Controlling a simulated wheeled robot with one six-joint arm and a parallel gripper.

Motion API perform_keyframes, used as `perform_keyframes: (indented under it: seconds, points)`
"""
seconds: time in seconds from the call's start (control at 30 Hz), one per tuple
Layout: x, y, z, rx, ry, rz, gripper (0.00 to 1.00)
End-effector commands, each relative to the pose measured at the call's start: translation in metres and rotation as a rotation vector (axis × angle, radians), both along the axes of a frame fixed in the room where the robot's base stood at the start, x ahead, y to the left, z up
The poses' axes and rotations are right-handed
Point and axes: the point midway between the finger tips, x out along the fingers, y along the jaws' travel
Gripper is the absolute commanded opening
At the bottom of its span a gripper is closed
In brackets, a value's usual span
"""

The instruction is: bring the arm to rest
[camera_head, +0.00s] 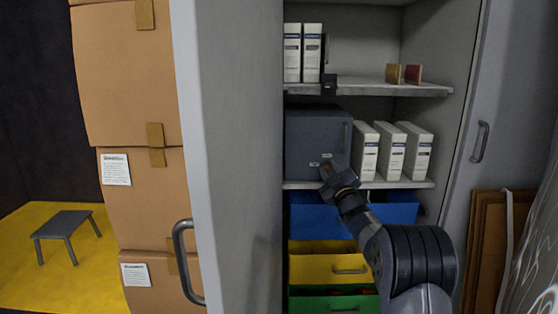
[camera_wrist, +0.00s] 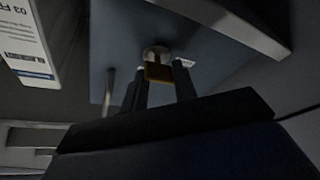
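My arm reaches up from the lower right of the head view into an open grey cabinet. My gripper (camera_head: 328,170) is in front of the lower front of a blue-grey box (camera_head: 310,128) on the middle shelf. In the wrist view, the two dark fingers of my gripper (camera_wrist: 159,76) stand apart. A small brass-coloured piece (camera_wrist: 159,73) with a round pale part above it shows between the fingertips, on or near the box face (camera_wrist: 118,45). I see narrow gaps beside it; whether the fingers touch it is hard to tell.
White binders (camera_head: 391,150) stand right of the box. Blue (camera_head: 395,212), yellow (camera_head: 318,268) and green (camera_head: 318,302) bins sit below. The open cabinet door (camera_head: 240,150) stands at left, beside stacked cartons (camera_head: 130,75). Brown panels (camera_head: 482,250) lean at right.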

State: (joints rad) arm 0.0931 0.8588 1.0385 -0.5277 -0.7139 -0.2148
Motion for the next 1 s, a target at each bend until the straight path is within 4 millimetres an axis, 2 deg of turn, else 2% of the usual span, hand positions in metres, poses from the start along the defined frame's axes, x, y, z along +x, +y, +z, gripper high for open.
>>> perform_keyframes:
  seconds: [0.6, 0.8, 1.0]
  points:
    - [0.0, 0.0029, 0.0016, 0.55, 0.001, 0.001, 0.27]
    - [-0.0002, 0.0024, 0.0004, 0.66, 0.001, 0.001, 0.27]
    - [-0.0004, 0.0021, -0.0009, 0.697, 0.0, 0.001, 0.27]
